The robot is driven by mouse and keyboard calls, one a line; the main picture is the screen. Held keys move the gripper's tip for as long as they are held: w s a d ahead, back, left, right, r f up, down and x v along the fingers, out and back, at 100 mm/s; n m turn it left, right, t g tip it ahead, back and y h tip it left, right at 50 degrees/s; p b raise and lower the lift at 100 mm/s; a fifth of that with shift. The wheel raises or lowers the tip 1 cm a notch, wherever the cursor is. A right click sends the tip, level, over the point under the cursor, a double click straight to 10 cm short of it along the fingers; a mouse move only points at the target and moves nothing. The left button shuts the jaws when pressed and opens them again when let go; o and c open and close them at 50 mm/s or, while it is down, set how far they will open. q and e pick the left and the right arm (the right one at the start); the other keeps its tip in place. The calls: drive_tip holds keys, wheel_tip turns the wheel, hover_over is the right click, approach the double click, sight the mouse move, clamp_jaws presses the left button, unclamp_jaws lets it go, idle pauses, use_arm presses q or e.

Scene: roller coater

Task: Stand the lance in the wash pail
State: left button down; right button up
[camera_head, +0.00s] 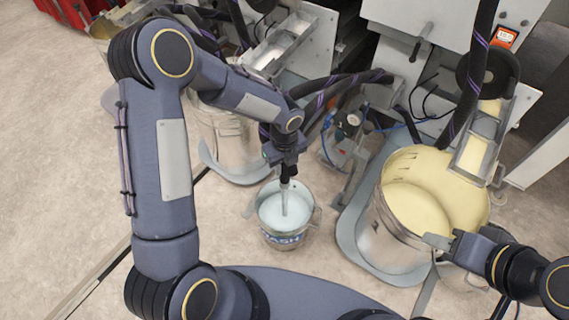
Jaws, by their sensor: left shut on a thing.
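The wash pail (300,239) stands on the floor at the middle, holding pale bluish liquid, with partly visible lettering on its front. My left gripper (286,173) is directly above the pail, pointing down, and is shut on the lance (284,197). The lance is a thin grey rod, roughly upright. Its lower part reaches down inside the pail's opening; I cannot tell whether it touches the bottom. Its upper part is hidden by the gripper. My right gripper (432,241) is at the front rim of the large cream-coated pot; whether its jaws are open is unclear.
The large metal pot (385,235) with cream liquid stands right of the pail on a grey base. Another metal pot (228,140) stands behind left. Dark hoses (340,82) hang from machinery behind. Floor at the left (60,170) is clear.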

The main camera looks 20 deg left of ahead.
use_arm(q)
drive_tip(key=shift+f, duration=0.15)
drive_tip(key=shift+f+b, duration=0.65)
drive_tip(key=shift+f, duration=0.35)
drive_tip(key=c, duration=1)
unclamp_jaws()
drive_tip(key=shift+r, duration=0.1)
wheel_tip(320, 180, up, 8)
drive_tip(key=p, duration=0.3)
